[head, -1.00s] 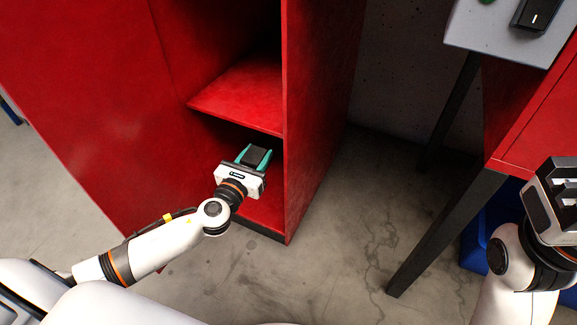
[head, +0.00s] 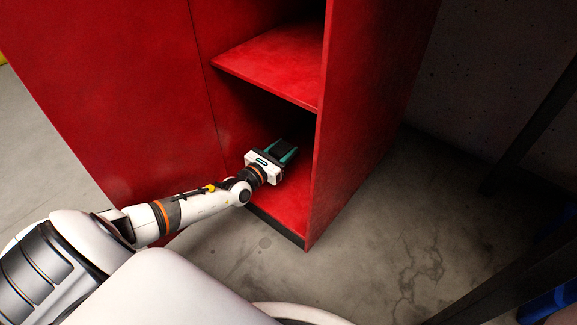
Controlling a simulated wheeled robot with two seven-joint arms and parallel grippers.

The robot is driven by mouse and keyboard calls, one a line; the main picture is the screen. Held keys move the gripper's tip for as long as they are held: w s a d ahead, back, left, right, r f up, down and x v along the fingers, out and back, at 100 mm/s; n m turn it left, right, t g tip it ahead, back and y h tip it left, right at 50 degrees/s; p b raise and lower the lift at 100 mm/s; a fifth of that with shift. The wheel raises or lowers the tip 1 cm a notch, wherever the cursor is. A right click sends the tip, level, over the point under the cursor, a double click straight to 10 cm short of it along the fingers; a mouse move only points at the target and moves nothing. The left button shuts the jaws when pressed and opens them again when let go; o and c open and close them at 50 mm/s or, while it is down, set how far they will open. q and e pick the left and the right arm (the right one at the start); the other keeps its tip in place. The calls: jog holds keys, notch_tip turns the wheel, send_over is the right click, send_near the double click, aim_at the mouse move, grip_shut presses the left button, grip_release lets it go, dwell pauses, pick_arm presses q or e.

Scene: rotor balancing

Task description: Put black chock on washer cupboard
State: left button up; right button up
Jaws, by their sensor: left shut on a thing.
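The washer cupboard (head: 367,110) is red and open at the front, with a middle shelf (head: 275,62) and a bottom compartment (head: 285,205). My left gripper (head: 283,154) is inside the bottom compartment, below the middle shelf. Its teal fingers are shut on the black chock (head: 281,149), a dark block that is partly hidden between them. The chock appears held above the compartment floor; the exact gap is hard to tell in the shadow. My right gripper is out of view.
A red door or side panel (head: 100,90) fills the left. The cupboard's right wall stands close to the gripper. Dark table legs (head: 530,130) and a blue bin (head: 548,305) are at the right. The concrete floor (head: 380,250) in front is clear.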

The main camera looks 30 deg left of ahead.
pick_arm(q)
notch_tip(320, 180, down, 5)
jog(key=b, duration=0.3)
jog(key=shift+r, duration=0.3)
jog(key=o, duration=1.2)
jog(key=shift+s+p, duration=0.35)
jog(key=shift+p, duration=0.05)
jog(key=s+p, duration=0.1)
jog(key=s, duration=0.2)
jog(key=s+p, duration=0.2)
jog(key=s, duration=0.2)
jog(key=s+p, duration=0.2)
jog(key=s, duration=0.1)
jog(key=shift+s+a, duration=0.25)
jog(key=shift+a, duration=0.15)
jog(key=shift+s, duration=0.4)
